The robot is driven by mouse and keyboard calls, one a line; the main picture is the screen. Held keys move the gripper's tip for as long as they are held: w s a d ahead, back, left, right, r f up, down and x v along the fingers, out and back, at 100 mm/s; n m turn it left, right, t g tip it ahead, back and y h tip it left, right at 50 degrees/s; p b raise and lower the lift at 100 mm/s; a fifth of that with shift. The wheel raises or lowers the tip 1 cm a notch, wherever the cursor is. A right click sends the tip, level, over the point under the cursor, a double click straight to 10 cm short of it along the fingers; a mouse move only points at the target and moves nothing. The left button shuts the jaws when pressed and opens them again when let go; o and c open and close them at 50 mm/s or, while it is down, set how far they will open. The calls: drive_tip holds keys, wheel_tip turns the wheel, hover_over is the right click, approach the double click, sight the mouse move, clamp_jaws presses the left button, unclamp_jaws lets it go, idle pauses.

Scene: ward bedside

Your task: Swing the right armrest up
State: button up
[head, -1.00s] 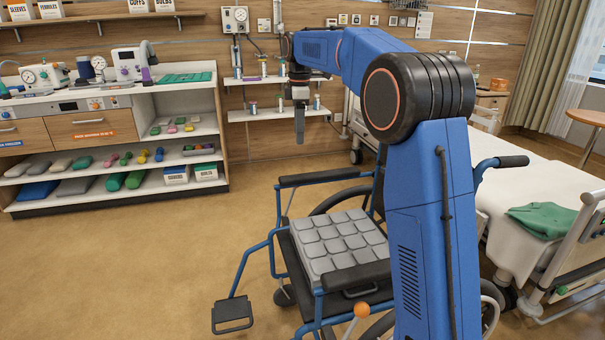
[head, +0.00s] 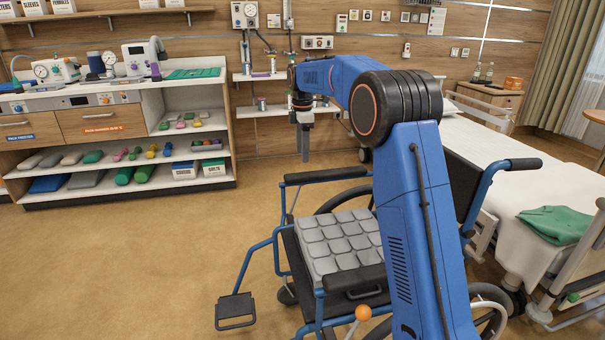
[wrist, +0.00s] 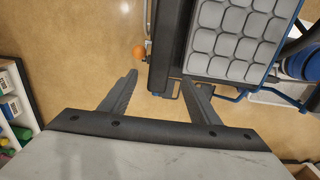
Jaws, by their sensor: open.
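The blue-framed wheelchair (head: 265,243) stands right of centre in the head view, footrest to the left and backrest to the right. Its far black armrest (head: 325,175), on a sitter's right, is level. The near armrest (head: 350,278) is also level. My gripper (head: 305,157) hangs fingers down beyond the far armrest, open, empty and apart from it. In the wrist view, my gripper's open fingers (wrist: 155,92) point towards a dark bar (wrist: 165,55) beside the grey cushion (wrist: 235,42) and an orange knob (wrist: 139,52).
A bed (head: 525,185) stands close behind the chair at right. A supply cabinet (head: 80,125) is at left, and a wall shelf (head: 262,110) lies behind my gripper. An orange-knobbed lever (head: 362,313) is by the near armrest. Floor left of the chair is clear.

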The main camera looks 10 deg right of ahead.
sight(302, 174)
wheel_tip(302, 174, down, 10)
drive_tip(key=shift+r, duration=0.25)
drive_tip(key=shift+c, duration=0.3)
